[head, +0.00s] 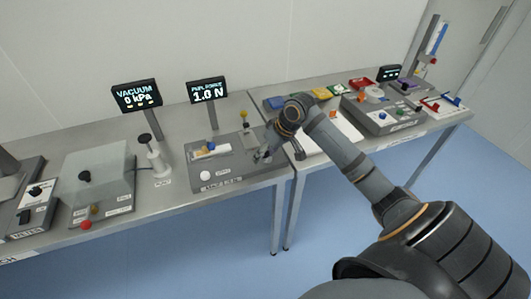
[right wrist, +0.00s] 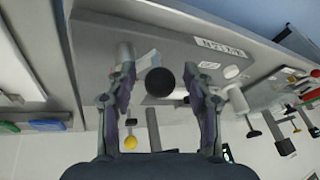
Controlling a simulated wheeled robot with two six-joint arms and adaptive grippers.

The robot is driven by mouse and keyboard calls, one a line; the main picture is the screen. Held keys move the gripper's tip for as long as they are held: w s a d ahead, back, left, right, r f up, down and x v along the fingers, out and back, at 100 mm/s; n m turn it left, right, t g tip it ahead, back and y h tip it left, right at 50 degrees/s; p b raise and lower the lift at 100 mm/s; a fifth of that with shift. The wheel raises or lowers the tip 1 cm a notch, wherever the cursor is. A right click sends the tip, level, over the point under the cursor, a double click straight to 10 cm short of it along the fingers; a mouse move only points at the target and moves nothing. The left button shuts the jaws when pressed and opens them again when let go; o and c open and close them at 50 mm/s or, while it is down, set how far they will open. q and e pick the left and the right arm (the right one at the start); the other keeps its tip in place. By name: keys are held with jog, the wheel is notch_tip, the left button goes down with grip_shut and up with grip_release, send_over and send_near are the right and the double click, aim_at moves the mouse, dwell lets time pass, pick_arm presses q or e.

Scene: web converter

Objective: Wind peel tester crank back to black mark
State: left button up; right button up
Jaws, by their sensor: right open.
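The peel tester (head: 222,180) is a grey box on the bench, below a display (head: 207,90) reading 1.0 N. My right gripper (head: 262,155) is at the right end of the tester and hides part of it. In the right wrist view, a round black knob (right wrist: 160,82), which looks like the crank's handle, sits between the two open fingers of my right gripper (right wrist: 161,72). I see a gap on each side of the knob. I cannot make out the black mark. My left gripper is not in view.
A yellow-topped post (head: 244,117) stands close behind my right gripper. A white cylinder with a black knob (head: 157,158) and a clear-covered box (head: 98,180) are to the left. Another grey device (head: 385,115) is on the right bench.

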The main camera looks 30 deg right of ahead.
jog(key=shift+c, duration=0.2)
grip_shut()
jog(key=shift+a+r+m+p, duration=0.2)
jog(key=shift+m+p, duration=0.2)
jog(key=shift+p, duration=0.35)
jog(key=w+m+h+p, duration=0.1)
jog(key=m+p, duration=0.1)
jog(key=p, duration=0.1)
jog(key=m+h+p, duration=0.1)
jog(key=m+p, duration=0.1)
jog(key=p, duration=0.2)
jog(key=w+a+m+h+p, duration=0.1)
jog(key=m+p, duration=0.2)
jog(key=shift+w+r+t+p, duration=0.1)
jog(key=shift+w+t+p, duration=0.2)
jog(key=shift+w+t, duration=0.1)
jog(key=shift+w+d+f+m+h+p, duration=0.15)
jog(key=shift+w+m+h+p, duration=0.2)
jog(key=shift+m+p, duration=0.4)
jog(key=shift+w+f+m+h+p, duration=0.15)
jog(key=shift+m+h+p, duration=0.3)
jog(key=shift+m+p, duration=0.3)
jog(key=shift+o, duration=0.2)
grip_release()
jog(key=shift+w+d, duration=0.1)
jog(key=shift+r, duration=0.1)
